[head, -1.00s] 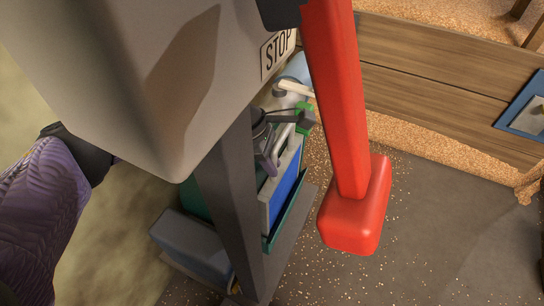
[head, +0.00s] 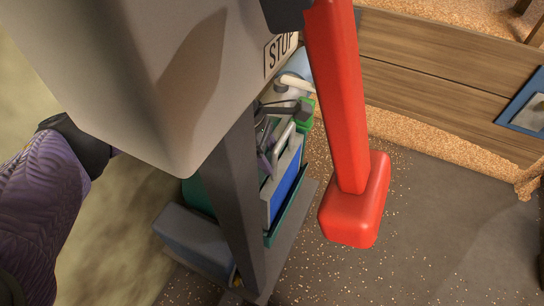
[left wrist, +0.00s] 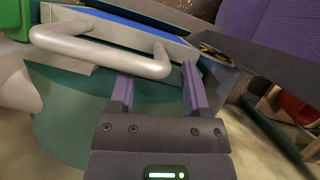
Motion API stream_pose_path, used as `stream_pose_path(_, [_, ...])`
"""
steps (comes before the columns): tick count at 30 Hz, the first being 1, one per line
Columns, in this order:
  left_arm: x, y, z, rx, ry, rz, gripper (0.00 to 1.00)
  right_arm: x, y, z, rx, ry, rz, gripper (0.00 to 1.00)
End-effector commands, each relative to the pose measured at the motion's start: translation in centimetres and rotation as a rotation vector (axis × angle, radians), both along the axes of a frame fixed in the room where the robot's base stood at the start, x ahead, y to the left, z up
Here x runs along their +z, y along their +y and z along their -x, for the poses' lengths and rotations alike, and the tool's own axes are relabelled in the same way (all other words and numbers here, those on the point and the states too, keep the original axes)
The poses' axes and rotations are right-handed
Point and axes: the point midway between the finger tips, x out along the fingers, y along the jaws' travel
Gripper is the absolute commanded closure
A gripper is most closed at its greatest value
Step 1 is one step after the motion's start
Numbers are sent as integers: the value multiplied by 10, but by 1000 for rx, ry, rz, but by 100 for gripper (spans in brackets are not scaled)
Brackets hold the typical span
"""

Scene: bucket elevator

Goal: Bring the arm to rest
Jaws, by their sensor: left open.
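My left arm (head: 45,195) comes in from the left in the head view and passes behind a large grey housing. My left gripper (head: 268,155) shows only partly, past the dark post and close to a blue and white case with a pale handle (head: 283,142). In the left wrist view, the gripper (left wrist: 157,88) has its two purple fingers spread apart with nothing held between them. The pale bent handle (left wrist: 100,48) lies just beyond the fingertips; I cannot tell whether they touch. My right gripper is not in view.
The grey housing (head: 110,65) with a STOP sign (head: 280,52) hides much of my left arm. A dark post (head: 235,205) and a red bar with a block end (head: 352,200) stand close by. A wooden board (head: 430,75) is behind. Grey floor (head: 420,240) is open at the right.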

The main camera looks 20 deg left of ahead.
Motion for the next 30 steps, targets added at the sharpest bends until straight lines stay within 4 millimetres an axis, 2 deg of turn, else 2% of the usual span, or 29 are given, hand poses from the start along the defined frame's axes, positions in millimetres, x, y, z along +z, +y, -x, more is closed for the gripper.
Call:
stream_pose_path(1, [26,6,0,4,-11,-2,39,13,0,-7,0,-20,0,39])
stream_pose_path(3, [43,13,1,2,-11,0,39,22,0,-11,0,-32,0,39])
stream_pose_path(6, [62,22,3,2,-10,-1,39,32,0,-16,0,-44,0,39])
stream_pose_path(9, [72,28,4,2,-6,0,39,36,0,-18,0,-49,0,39])
stream_pose_path(30, [71,30,5,3,2,3,39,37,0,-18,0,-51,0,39])
